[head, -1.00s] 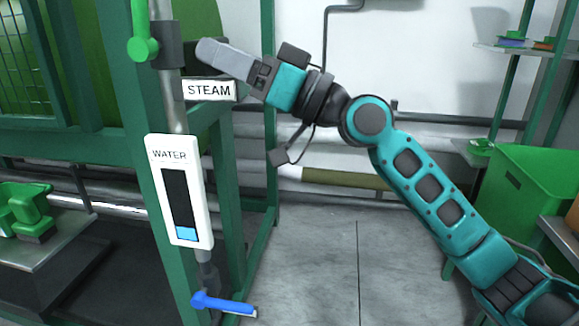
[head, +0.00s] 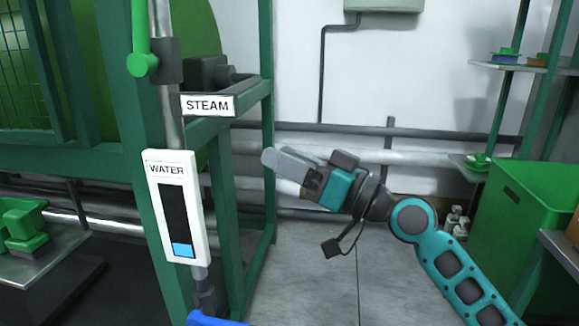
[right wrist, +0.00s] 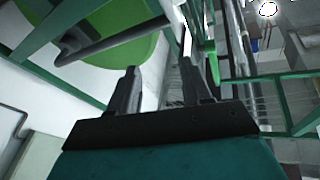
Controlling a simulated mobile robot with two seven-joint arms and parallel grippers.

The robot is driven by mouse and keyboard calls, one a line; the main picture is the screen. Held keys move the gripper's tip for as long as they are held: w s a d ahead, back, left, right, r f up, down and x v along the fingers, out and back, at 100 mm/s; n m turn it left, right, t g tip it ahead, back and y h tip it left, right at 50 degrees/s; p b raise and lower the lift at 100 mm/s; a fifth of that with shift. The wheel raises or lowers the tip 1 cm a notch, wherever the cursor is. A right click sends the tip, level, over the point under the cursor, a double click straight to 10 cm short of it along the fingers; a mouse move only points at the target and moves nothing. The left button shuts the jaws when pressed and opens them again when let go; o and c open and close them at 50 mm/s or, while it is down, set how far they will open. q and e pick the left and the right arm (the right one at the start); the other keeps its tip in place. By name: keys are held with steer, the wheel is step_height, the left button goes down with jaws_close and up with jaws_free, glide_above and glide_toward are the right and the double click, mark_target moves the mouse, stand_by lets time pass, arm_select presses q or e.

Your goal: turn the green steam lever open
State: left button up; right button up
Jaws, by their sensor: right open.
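The green steam lever (head: 141,40) stands upright at the top left of the head view, on a dark valve body (head: 167,60) on a vertical pipe. Its upper end is cut off by the frame. The white STEAM sign (head: 207,105) sits below and right of it. My right gripper (head: 272,160) is to the right of the sign and lower than the lever, clear of both and pointing left. In the right wrist view its two fingers (right wrist: 158,82) are apart with nothing between them. My left gripper is not in view.
A white WATER gauge (head: 178,207) hangs below the sign, with a blue lever (head: 212,320) at the bottom edge. A green frame post (head: 267,130) stands near my right fingertips. A green bin (head: 520,230) is at the right. The floor between is open.

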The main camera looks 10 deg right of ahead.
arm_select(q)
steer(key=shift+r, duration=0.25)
arm_select(e)
steer(key=shift+w+d+f+m+t+h, duration=0.15)
steer(key=shift+f+m+h, duration=0.1)
steer(key=shift+f, duration=0.35)
steer(key=shift+w+a+f+m+t+h, duration=0.15)
steer(key=shift+f+h, duration=0.1)
steer(key=shift+f, duration=0.35)
steer(key=shift+s+d, duration=0.1)
steer(key=shift+c, duration=0.4)
